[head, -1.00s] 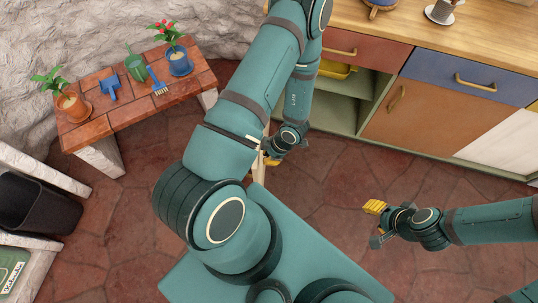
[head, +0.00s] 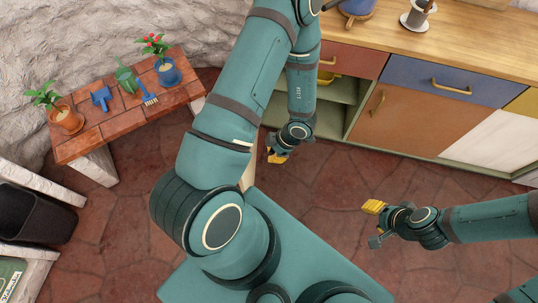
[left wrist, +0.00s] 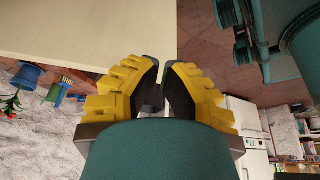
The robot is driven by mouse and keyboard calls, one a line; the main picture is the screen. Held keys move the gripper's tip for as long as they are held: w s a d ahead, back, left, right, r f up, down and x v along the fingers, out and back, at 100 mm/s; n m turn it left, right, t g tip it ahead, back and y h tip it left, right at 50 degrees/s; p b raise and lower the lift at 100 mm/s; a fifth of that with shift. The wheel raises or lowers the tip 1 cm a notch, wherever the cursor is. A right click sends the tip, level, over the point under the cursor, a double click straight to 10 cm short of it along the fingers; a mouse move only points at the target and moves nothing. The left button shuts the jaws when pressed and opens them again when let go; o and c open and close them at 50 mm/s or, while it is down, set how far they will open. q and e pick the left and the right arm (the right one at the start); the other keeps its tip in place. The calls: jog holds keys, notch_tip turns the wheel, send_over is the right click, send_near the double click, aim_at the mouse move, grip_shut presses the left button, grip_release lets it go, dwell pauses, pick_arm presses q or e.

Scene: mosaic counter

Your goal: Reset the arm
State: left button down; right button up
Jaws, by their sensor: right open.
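My left gripper (head: 275,157) hangs low over the floor in the head view, partly hidden by my own arm. In the left wrist view its yellow-padded fingers (left wrist: 163,68) come together at the tips with only a thin gap, and nothing shows held between them. My left arm, teal with grey bands, reaches up across the middle of the head view and bends down. My right gripper (head: 372,224) is open and empty over the floor at the right, its fingers pointing left.
A brick-topped bench (head: 110,129) with potted plants and small blue tools stands at upper left. A wooden counter (head: 400,45) with drawers runs along upper right. A black bin (head: 35,217) stands at lower left. A pale flat surface (left wrist: 80,30) lies close beyond my left fingers. Red floor is clear between.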

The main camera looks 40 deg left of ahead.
pick_arm(q)
jog(key=shift+d+r, duration=0.1)
jog(key=shift+r, duration=0.25)
jog(key=d+r+m+t+h, duration=0.2)
jog(key=d+m, duration=0.5)
jog(key=m, duration=0.5)
jog(key=d+r+m+t+h, duration=0.2)
jog(key=d+m+h, duration=0.3)
jog(key=d+m, duration=0.3)
jog(key=shift+w+r+m+t, duration=0.35)
jog(key=shift+r+m, duration=0.45)
jog(key=shift+m, duration=1.6)
jog(key=shift+s, duration=0.15)
